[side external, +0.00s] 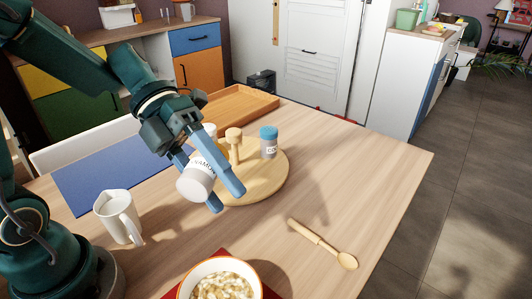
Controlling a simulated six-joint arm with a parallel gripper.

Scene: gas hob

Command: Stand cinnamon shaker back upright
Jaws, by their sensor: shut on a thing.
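The cinnamon shaker (197,180) is a white cylinder with dark lettering, seen in the side external view left of the middle. My gripper (228,199) is shut on it, with blue fingers on either side. The shaker is tilted, one end toward the lower left, at the near left edge of the round wooden board (270,182). I cannot tell whether it touches the board or the table. Part of the shaker is hidden by the fingers.
On the board stand a blue-capped shaker (268,143), a wooden knob-topped post (234,142) and another partly hidden container. A white jug (119,217), a bowl of food (221,281), a wooden spoon (322,243), a blue mat (98,180) and a wooden tray (238,104) surround it.

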